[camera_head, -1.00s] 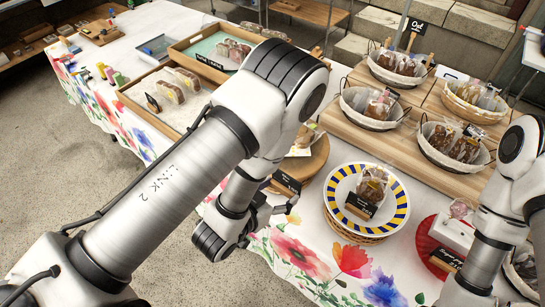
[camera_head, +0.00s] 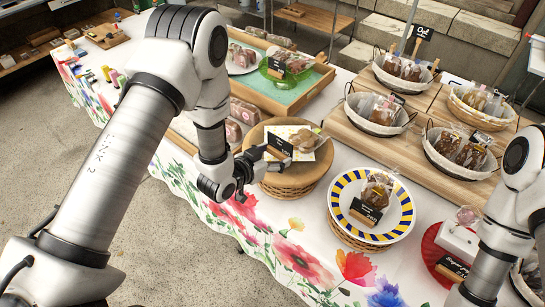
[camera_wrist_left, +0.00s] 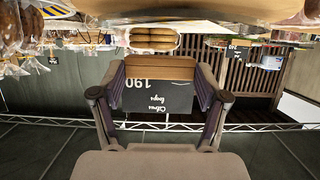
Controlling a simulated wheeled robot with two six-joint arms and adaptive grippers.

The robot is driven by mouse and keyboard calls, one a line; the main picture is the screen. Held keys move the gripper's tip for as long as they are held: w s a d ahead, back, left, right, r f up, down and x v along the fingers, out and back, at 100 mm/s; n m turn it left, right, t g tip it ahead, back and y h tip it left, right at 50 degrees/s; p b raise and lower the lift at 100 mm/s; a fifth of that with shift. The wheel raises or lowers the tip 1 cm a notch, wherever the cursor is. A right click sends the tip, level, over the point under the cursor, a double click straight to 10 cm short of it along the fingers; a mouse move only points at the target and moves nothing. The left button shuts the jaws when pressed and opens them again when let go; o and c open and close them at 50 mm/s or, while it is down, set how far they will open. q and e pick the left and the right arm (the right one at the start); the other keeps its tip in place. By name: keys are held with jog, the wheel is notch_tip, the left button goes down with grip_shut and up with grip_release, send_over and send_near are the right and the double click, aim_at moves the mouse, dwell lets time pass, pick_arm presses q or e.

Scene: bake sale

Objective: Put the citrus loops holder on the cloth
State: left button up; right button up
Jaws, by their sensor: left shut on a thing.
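The citrus loops holder (camera_head: 279,145) is a small wooden stand with a black card. In the left wrist view its card (camera_wrist_left: 158,97) shows upside down, lettered "Citrus loops" and 190, between my left fingers. My left gripper (camera_head: 265,155) is shut on it at the left side of the round wooden stand (camera_head: 290,187). A white and yellow patterned cloth (camera_head: 322,153) lies on that stand, with cookies on it, just right of the holder. I cannot tell whether the holder touches the cloth. My right gripper is out of view; only its arm shows at right.
A blue and yellow rimmed plate (camera_head: 405,213) with a bagged treat stands right of the round stand. Baskets (camera_head: 378,128) fill the wooden board behind. A wooden tray (camera_head: 310,88) lies at the back. The floral tablecloth (camera_head: 300,262) is bare at the front.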

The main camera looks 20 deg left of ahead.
aim_at(272, 161)
pick_arm(q)
jog(key=shift+w+a, duration=0.2)
jog(key=shift+w, duration=0.25)
notch_tip(272, 161, down, 2)
jog(key=shift+a+f+p, duration=0.1)
jog(key=shift+f+p, duration=0.1)
jog(key=shift+p, duration=0.4)
jog(key=shift+f+p, duration=0.25)
jog(key=shift+p, duration=0.05)
jog(key=shift+f, duration=0.15)
jog(key=shift+f, duration=0.1)
jog(key=shift+f+b, duration=0.15)
jog(key=shift+b, duration=0.2)
jog(key=o, duration=1.1)
jog(key=shift+w, duration=0.1)
